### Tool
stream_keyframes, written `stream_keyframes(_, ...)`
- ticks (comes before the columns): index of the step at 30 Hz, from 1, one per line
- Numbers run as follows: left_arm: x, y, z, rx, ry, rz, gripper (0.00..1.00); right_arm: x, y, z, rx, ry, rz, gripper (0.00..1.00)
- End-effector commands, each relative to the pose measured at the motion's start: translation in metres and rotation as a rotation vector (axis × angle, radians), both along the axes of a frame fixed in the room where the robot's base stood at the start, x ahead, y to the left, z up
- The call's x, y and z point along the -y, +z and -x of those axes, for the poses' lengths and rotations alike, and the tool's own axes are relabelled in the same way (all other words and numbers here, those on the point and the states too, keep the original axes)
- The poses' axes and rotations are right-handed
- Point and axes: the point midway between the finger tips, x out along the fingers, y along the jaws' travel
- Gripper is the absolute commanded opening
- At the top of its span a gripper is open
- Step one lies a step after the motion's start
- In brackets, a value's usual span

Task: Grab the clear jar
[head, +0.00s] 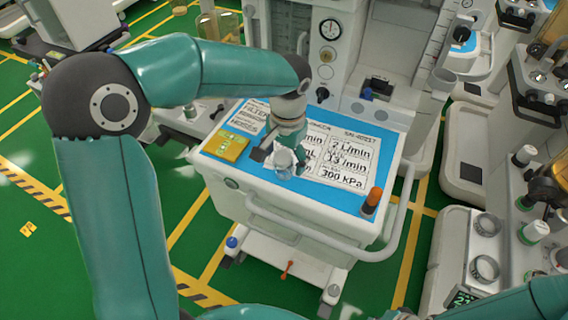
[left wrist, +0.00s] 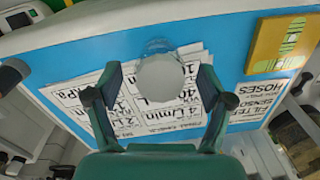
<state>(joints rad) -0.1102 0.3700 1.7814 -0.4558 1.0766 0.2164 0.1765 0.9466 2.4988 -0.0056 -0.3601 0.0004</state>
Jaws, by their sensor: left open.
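The clear jar (head: 284,173) stands on the blue top of the cart, near its front edge and beside the printed sheets. In the left wrist view its round whitish lid (left wrist: 160,78) faces the camera, and its clear body (left wrist: 157,46) shows past the lid. My left gripper (head: 283,157) is directly over the jar and points down. Its two fingers (left wrist: 159,98) are spread wide, with the lid in the gap ahead and space on both sides. I cannot tell whether a finger touches it. My right gripper is not in view.
The cart's blue top (head: 225,169) also holds a yellow box (head: 226,146), printed sheets (head: 345,152) and an orange-capped bottle (head: 372,200) at the right corner. A white rail (head: 320,245) runs along the front. The anaesthesia machine's column (head: 330,50) rises behind.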

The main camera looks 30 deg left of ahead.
Motion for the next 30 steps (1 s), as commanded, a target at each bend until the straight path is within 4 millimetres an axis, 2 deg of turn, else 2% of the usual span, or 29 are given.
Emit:
stream_keyframes(3,-0.0006,-0.0103,0.0003,-0.001,0.000,0.000,0.80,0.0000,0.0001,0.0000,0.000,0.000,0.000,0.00)
stream_keyframes(10,-0.0007,-0.0115,0.0000,0.001,0.000,0.000,0.80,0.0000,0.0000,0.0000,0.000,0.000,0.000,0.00)
stream_keyframes(11,-0.0007,-0.0115,0.0000,0.001,0.000,0.000,0.77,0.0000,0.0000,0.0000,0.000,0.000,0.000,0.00)
stream_keyframes(23,-0.0007,-0.0111,0.0000,0.001,0.000,0.000,0.11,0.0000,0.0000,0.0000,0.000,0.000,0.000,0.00)
stream_keyframes(30,-0.0005,-0.0103,-0.0002,0.002,0.000,0.000,0.11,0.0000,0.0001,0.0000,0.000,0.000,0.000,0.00)
